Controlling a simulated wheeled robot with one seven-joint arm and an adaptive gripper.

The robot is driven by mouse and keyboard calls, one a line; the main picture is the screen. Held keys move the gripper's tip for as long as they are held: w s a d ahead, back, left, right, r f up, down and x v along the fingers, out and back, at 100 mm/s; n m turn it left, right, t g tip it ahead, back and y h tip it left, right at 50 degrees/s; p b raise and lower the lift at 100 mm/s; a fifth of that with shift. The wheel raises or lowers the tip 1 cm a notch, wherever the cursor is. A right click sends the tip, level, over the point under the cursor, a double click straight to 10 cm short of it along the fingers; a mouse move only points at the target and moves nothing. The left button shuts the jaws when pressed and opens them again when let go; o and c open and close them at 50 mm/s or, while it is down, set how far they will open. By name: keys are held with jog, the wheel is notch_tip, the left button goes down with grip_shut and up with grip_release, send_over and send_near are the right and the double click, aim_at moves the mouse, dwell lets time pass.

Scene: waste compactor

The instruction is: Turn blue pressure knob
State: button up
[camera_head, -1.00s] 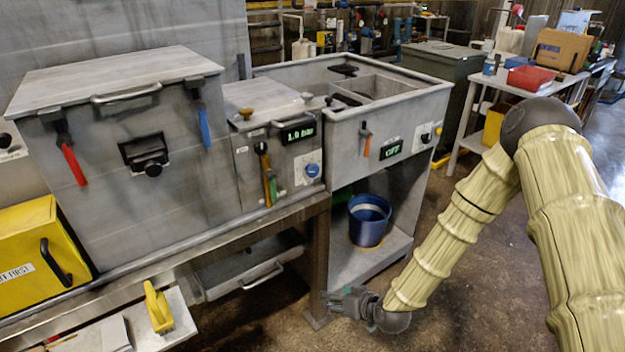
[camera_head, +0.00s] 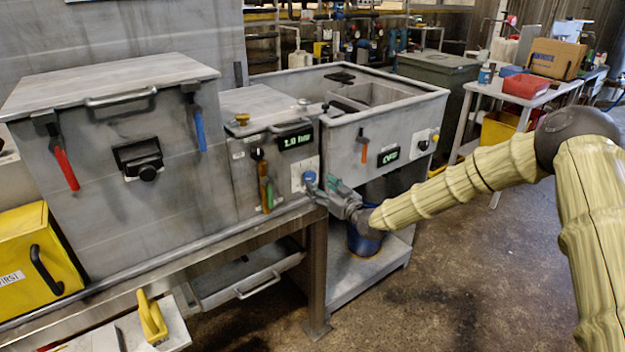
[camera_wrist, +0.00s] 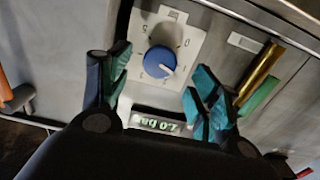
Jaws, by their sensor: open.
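The blue pressure knob (camera_head: 309,177) is on a white dial plate on the front of the middle control box. In the wrist view the blue knob (camera_wrist: 160,62) shows clearly, with a pale pointer mark and numbers around it. My gripper (camera_head: 322,188) is at the panel, close to the knob in the head view. In the wrist view my gripper (camera_wrist: 160,78) is open, with one teal finger on each side of the knob and gaps between. No finger visibly touches it.
Brown and green handles (camera_head: 266,185) hang left of the knob. An orange-handled lever (camera_head: 364,150) and an OFF display (camera_head: 390,157) are on the sink unit to the right. A blue bucket (camera_head: 363,243) stands on the shelf below. Open floor lies at the front right.

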aim_at(312, 179)
jog(key=shift+p+x, duration=0.3)
jog(key=shift+x, duration=2.3)
jog(key=c, duration=1)
